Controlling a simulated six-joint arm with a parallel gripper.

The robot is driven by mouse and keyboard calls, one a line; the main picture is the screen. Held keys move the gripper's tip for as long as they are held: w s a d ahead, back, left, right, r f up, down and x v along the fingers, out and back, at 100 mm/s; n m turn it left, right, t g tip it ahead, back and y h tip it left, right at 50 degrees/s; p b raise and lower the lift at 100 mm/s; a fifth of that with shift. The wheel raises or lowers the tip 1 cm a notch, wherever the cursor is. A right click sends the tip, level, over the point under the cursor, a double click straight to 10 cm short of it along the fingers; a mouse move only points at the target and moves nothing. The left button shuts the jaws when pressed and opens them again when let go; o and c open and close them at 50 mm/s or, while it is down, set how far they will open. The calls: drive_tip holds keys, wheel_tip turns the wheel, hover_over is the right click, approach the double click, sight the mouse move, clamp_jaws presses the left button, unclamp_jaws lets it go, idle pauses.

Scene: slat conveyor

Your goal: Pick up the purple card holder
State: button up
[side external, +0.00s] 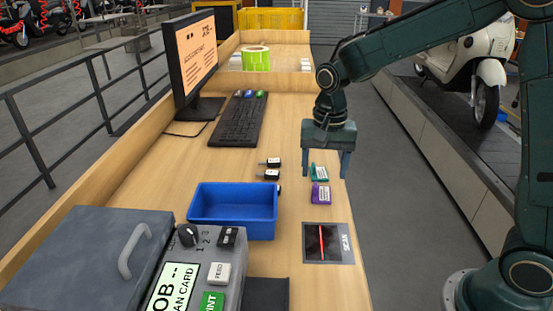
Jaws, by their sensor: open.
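The purple card holder (320,195) lies on the wooden bench near its right edge. A white label shows on it. A teal card holder (318,173) lies just behind it. My gripper (325,178) is open and points down, with its two fingers apart. In this view the teal card holder shows between the fingers, and the purple one shows just below the fingertips. The gripper looks empty. I cannot tell its exact height above the bench.
A scan pad (328,243) with a red line lies in front. A blue bin (233,211) stands left, near small black key-like items (268,175). A keyboard (238,120) and monitor (194,62) stand behind. A grey control box (205,270) is at front left.

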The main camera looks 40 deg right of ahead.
sight(321, 193)
drive_tip(key=shift+s+a+f, duration=0.1)
drive_tip(key=shift+f, duration=2.5)
drive_tip(key=c, duration=1.1)
drive_tip(key=shift+o, duration=0.2)
drive_tip(key=shift+r, duration=0.15)
wheel_tip(321, 193, up, 20)
